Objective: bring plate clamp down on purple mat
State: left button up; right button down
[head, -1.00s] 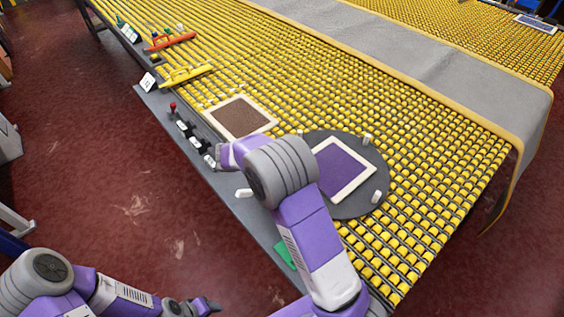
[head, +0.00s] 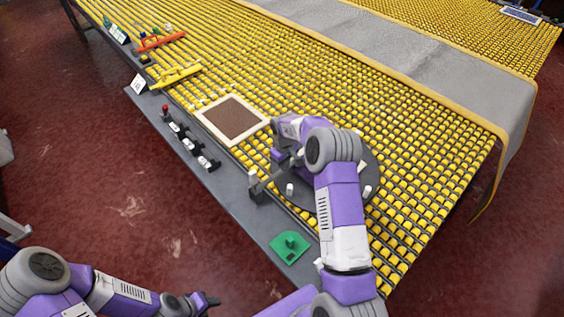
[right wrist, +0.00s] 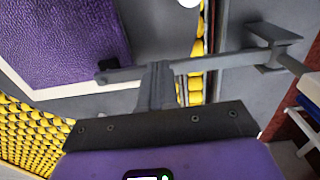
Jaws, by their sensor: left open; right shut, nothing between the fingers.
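The plate clamp (head: 257,188) is a grey bar on a post at the table's near edge, right of centre in the head view. Its bar (right wrist: 225,60) reaches toward the purple mat (right wrist: 70,38) in the right wrist view, with a dark pad (right wrist: 108,66) near the mat's edge. I cannot tell whether the pad touches the mat. My left gripper (head: 207,301) is open, low and away from the table.
A grey round disc (head: 372,165) with white knobs lies under my right arm. A framed brown mat (head: 235,118) lies to its left. Several small black switches (head: 190,145) and a red knob (head: 165,109) line the near edge. A green block (head: 290,247) sits nearer.

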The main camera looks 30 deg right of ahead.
jog(key=shift+f, duration=0.35)
jog(key=shift+s+f, duration=0.3)
jog(key=shift+f, duration=0.15)
jog(key=r, duration=0.1)
jog(key=r+p, duration=0.2)
jog(key=r, duration=0.1)
jog(key=shift+w+d+r, duration=0.1)
jog(key=shift+w+d, duration=0.05)
jog(key=shift+w, duration=0.2)
notch_tip(320, 180, up, 11)
